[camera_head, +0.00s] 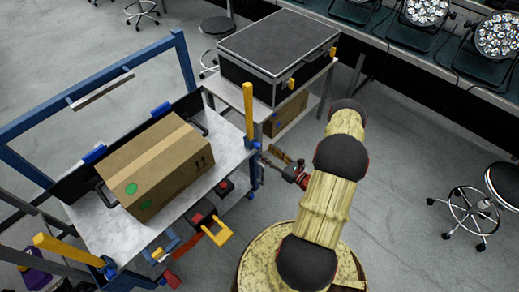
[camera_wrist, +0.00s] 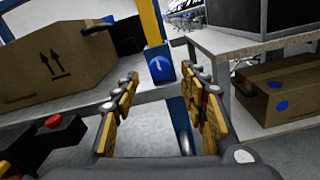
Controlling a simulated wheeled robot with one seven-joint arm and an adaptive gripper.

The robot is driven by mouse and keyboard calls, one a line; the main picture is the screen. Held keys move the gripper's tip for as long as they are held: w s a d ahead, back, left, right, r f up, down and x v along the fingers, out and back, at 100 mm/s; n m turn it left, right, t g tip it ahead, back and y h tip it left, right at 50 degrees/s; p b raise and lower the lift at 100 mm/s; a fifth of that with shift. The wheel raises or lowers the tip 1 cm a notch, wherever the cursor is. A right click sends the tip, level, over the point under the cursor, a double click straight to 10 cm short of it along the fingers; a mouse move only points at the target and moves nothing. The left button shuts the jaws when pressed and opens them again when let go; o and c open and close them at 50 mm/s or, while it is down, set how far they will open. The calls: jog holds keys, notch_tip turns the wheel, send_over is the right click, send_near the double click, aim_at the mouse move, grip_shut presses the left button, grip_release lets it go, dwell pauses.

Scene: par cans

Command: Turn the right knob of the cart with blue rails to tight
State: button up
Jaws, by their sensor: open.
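The cart with blue rails (camera_head: 95,232) stands at the left in the head view. At its right corner, a blue knob (camera_head: 252,143) sits at the foot of a yellow post (camera_head: 248,108). In the wrist view the knob (camera_wrist: 159,64) shows a blue face with a pale curved mark, beyond and between my fingertips. My gripper (camera_head: 270,159) is open and empty just right of that corner; its yellow-padded fingers (camera_wrist: 163,84) stand apart, with a gap to the knob. A similar blue piece (camera_head: 107,266) is at the foot of the left yellow post.
A cardboard box (camera_head: 157,168) lies on the cart top. A grey table (camera_head: 222,88) with a black case (camera_head: 277,50) stands close behind the corner, another box (camera_wrist: 282,92) on its lower shelf. Red, black and yellow parts (camera_head: 209,222) stick out from the cart's front edge.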

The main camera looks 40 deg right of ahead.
aim_at(260, 147)
jog(key=shift+w+a+b, duration=0.15)
jog(key=shift+w+b, duration=0.4)
jog(key=shift+w, duration=2)
jog(key=c, duration=0.3)
jog(key=c, duration=0.8)
grip_shut()
